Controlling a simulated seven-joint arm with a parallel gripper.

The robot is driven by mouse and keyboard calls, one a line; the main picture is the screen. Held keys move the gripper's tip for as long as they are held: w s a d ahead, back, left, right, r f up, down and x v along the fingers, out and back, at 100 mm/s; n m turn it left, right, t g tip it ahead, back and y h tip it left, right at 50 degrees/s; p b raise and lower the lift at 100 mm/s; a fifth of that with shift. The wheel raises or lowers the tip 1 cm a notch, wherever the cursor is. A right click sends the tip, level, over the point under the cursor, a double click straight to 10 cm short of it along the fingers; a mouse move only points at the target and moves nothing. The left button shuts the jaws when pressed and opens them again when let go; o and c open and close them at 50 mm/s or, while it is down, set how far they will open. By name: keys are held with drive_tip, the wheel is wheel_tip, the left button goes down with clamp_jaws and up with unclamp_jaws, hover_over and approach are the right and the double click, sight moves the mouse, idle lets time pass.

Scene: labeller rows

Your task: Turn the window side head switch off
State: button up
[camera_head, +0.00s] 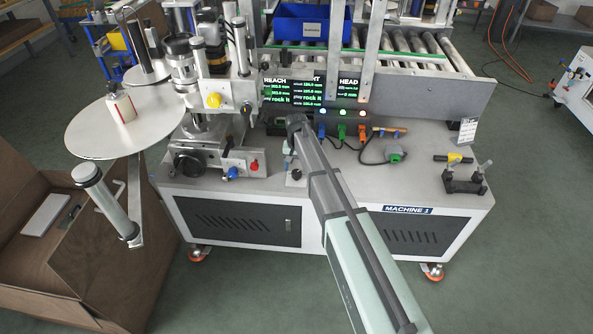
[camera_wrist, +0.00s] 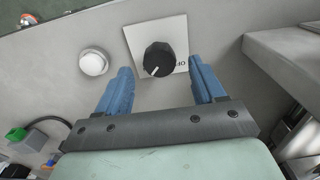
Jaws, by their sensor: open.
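A black rotary knob (camera_wrist: 159,60) sits on a square pale plate (camera_wrist: 140,34) in the wrist view. Its white pointer line is toward the lower left of the picture, and small marks show on the plate at its right. My gripper (camera_wrist: 160,70) is open, with one blue finger on each side of the knob's lower part. I see no finger clearly touching it. In the head view a small dark knob (camera_head: 296,174) shows on the machine's front edge, left of my arm; it appears to be the same one. My gripper cannot be made out there. No label naming the switch is readable.
A round white button (camera_wrist: 93,62) is left of the knob. A grey block (camera_wrist: 318,52) stands at the right. Red and blue knobs (camera_head: 232,173) stand left.

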sight(297, 174)
drive_tip(key=shift+f, duration=1.3)
drive_tip(key=shift+c, duration=0.5)
drive_tip(key=c, duration=1)
drive_tip(key=shift+o, duration=0.2)
